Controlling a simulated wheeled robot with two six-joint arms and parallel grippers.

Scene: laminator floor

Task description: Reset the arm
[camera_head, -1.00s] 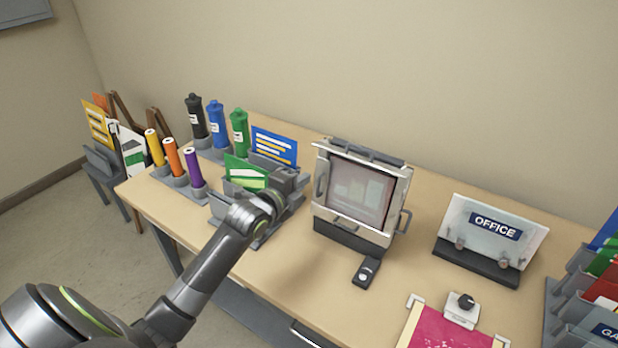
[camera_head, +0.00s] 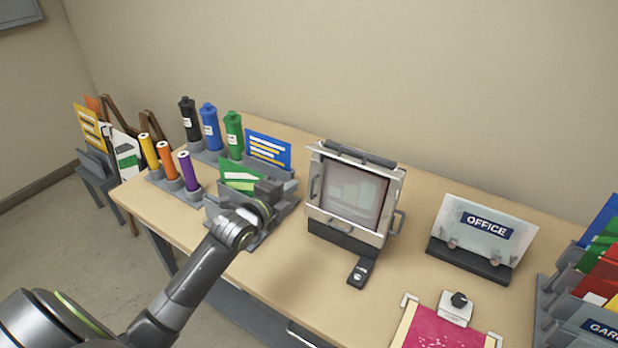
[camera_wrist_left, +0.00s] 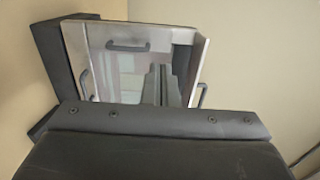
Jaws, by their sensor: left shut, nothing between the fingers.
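My left arm reaches in from the lower left of the head view. Its left gripper (camera_head: 272,190) is over the grey card rack (camera_head: 250,238), in front of a green card (camera_head: 240,177) and a blue card (camera_head: 268,150). It is shut and empty. In the left wrist view the dark gripper body fills the lower part, and dark finger shapes (camera_wrist_left: 161,85) show against the framed glass front of the laminator-like machine (camera_wrist_left: 127,75). That machine (camera_head: 352,195) stands to the right of the gripper, clear of it in the head view. My right gripper is not in view.
Orange and purple tubes (camera_head: 188,170) and several bottles (camera_head: 210,127) stand left on the table. A small dark remote-like device (camera_head: 361,273), an OFFICE sign (camera_head: 486,227), a pink sheet (camera_head: 440,330) and a card rack (camera_head: 562,290) are on the right.

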